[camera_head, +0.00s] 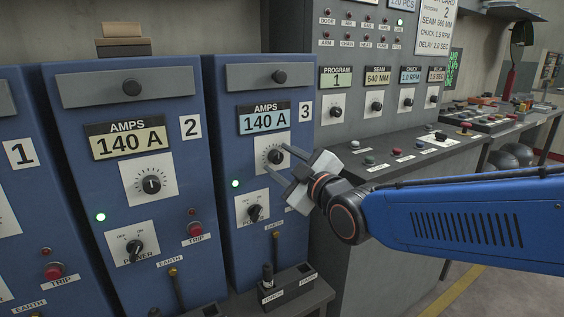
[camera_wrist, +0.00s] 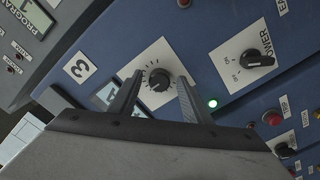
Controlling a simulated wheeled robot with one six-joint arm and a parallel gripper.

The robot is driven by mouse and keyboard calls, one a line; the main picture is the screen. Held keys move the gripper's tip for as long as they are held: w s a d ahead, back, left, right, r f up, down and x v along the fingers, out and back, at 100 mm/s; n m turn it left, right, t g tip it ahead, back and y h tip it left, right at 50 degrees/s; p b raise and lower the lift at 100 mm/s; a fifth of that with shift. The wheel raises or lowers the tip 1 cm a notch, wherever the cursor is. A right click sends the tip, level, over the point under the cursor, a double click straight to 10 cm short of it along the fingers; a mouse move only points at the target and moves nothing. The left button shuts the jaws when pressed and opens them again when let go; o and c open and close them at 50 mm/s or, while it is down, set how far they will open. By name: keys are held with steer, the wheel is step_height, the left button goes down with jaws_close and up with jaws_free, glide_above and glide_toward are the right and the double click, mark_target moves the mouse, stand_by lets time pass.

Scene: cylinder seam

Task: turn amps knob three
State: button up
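The amps knob three (camera_head: 274,156) is a round black dial on a white square plate of the blue cabinet (camera_head: 225,150) marked 3. Its blue display (camera_head: 263,121) reads 140 A. My gripper (camera_head: 279,159) is open in front of this knob. In the wrist view the knob (camera_wrist: 158,79) sits between the two spread fingertips of my gripper (camera_wrist: 160,80), with a gap on each side. Whether the fingertips reach the knob's depth is hard to tell. The fingers partly cover the dial plate in the head view.
Below it is the power switch (camera_head: 255,212), also visible in the wrist view (camera_wrist: 257,58), with a lit green lamp (camera_head: 235,183). The cabinet marked 2 (camera_head: 140,80) has its own amps knob (camera_head: 151,184) and reads 140 A. A grey control console (camera_head: 390,150) stands to the right.

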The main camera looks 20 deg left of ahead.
steer(key=shift+s+d, duration=0.1)
steer(key=v, duration=1.7)
steer(key=shift+s, duration=0.1)
steer(key=w+d+f+m+h, duration=0.1)
steer(key=d+f+m+h, duration=0.25)
steer(key=d, duration=0.35)
steer(key=w+d+f+m+g+h, duration=0.1)
steer(key=d+f+m+h, duration=0.2)
steer(key=d+f, duration=0.3)
steer(key=w+d+f+m+h, duration=0.1)
steer(key=d+f+m+h, duration=0.2)
steer(key=d, duration=0.5)
steer(key=s+d+f+m+g+h, duration=0.2)
steer(key=s+d+f+m+g, duration=0.1)
steer(key=s+d, duration=0.3)
steer(key=s+d+f+m+g+h, duration=0.2)
steer(key=s+d+f+m, duration=0.4)
steer(key=d, duration=0.3)
steer(key=shift+s+d+g, duration=0.4)
steer(key=shift+s, duration=0.15)
